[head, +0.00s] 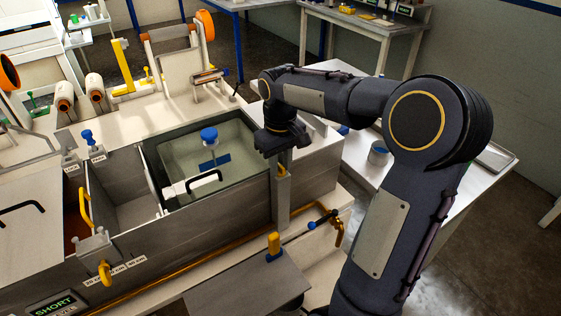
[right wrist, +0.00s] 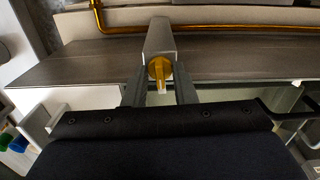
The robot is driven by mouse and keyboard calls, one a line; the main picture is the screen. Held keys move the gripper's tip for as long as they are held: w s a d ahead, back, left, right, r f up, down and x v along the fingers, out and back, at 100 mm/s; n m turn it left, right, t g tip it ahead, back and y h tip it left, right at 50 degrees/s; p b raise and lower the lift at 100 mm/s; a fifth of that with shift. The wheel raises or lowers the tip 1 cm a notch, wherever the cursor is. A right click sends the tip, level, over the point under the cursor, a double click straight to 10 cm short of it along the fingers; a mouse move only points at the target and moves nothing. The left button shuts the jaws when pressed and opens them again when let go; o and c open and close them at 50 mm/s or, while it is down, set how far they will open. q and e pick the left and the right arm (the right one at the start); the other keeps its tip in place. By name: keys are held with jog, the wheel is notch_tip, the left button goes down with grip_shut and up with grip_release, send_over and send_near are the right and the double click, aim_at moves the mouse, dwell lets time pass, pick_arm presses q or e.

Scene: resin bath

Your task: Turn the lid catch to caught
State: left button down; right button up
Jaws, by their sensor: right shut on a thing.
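The lid catch is a yellow turning knob (right wrist: 160,68) on a grey block (right wrist: 159,36) in the right wrist view. Its narrow lever points down in that picture, toward my gripper. My right gripper (right wrist: 159,92) has one finger on each side of the lever and is shut on it. In the head view my right gripper (head: 283,152) is at the right end of the grey bath, over a grey post (head: 282,203), and covers most of the catch. My left gripper is not in view.
A second grey block with a yellow lever (head: 104,272) is on the bath's front wall at left. A brass pipe and tap (head: 337,234) stand in front of the right end.

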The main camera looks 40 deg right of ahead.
aim_at(280, 167)
dwell(0.5)
jog(key=o, duration=0.6)
jog(key=shift+r, duration=0.1)
notch_tip(280, 167, up, 8)
jog(key=shift+f, duration=0.15)
jog(key=shift+s+a, duration=0.2)
jog(key=shift+s, duration=0.05)
jog(key=s+a+f+t+y, duration=0.1)
jog(key=s+a+f+t, duration=0.1)
jog(key=s+a, duration=0.2)
jog(key=s+a+f+t+y, duration=0.1)
jog(key=s+a+f, duration=0.2)
jog(key=s+a, duration=0.2)
jog(key=s+a+f+m+t+y, duration=0.1)
jog(key=s+a+f+t, duration=0.1)
jog(key=s+a, duration=0.3)
jog(key=shift+s+a+f+t+y, duration=0.15)
jog(key=shift+s+f, duration=0.25)
jog(key=shift+s, duration=0.6)
jog(key=shift+s+f+t+y, duration=0.15)
jog(key=shift+s+f+y, duration=0.15)
jog(key=shift+s, duration=0.7)
